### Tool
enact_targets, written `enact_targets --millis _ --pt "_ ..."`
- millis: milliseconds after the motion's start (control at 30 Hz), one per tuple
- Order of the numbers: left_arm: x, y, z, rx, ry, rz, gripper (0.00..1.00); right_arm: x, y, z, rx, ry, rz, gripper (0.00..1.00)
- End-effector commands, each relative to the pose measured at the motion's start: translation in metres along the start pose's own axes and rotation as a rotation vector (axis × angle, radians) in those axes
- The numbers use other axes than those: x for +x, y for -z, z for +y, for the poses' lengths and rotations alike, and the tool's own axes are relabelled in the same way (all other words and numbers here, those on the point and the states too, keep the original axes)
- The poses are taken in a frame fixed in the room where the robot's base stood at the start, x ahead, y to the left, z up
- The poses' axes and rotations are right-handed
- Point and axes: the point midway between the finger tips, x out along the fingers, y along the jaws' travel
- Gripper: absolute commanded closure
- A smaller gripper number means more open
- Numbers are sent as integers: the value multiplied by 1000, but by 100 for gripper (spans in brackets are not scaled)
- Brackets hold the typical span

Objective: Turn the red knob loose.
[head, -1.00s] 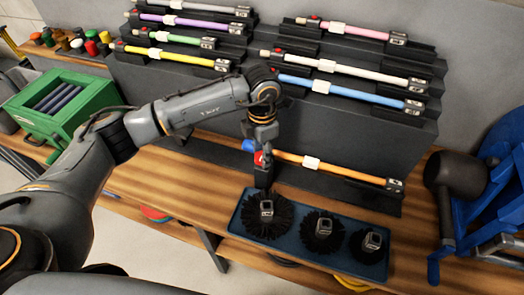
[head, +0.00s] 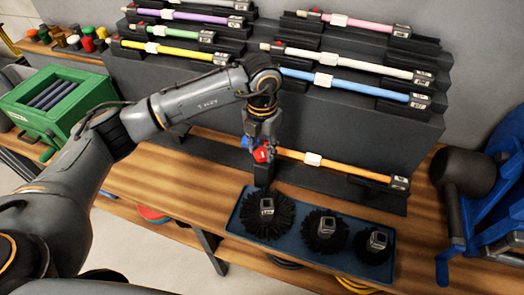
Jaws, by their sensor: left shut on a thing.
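The red knob (head: 262,155) is at the left end of the orange pole (head: 350,170), which lies in a dark holder at the foot of the grey rack. My left gripper (head: 262,143) comes down from above and is shut on the red knob, hiding part of it. A blue part (head: 246,142) shows just left of the gripper. The pole has a white collar (head: 313,159) and a grey end piece (head: 399,184). My right gripper is not in view.
A blue tray (head: 236,222) with three black round brushes stands in front of the pole. Several coloured poles lie on the stepped rack (head: 330,118) behind. A green box (head: 60,115) is at left, a black mallet (head: 463,172) at right. The wooden bench (head: 150,183) is clear at left.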

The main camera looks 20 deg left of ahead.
Motion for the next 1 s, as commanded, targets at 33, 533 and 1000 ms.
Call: enact_targets --millis 33,533,1000 --pt "2 0 0 -43 0 -2 93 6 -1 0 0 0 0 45" --pt "1 0 0 -518 0 -2 93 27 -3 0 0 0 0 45" --pt "0 0 0 -904 0 -1 93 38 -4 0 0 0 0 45"
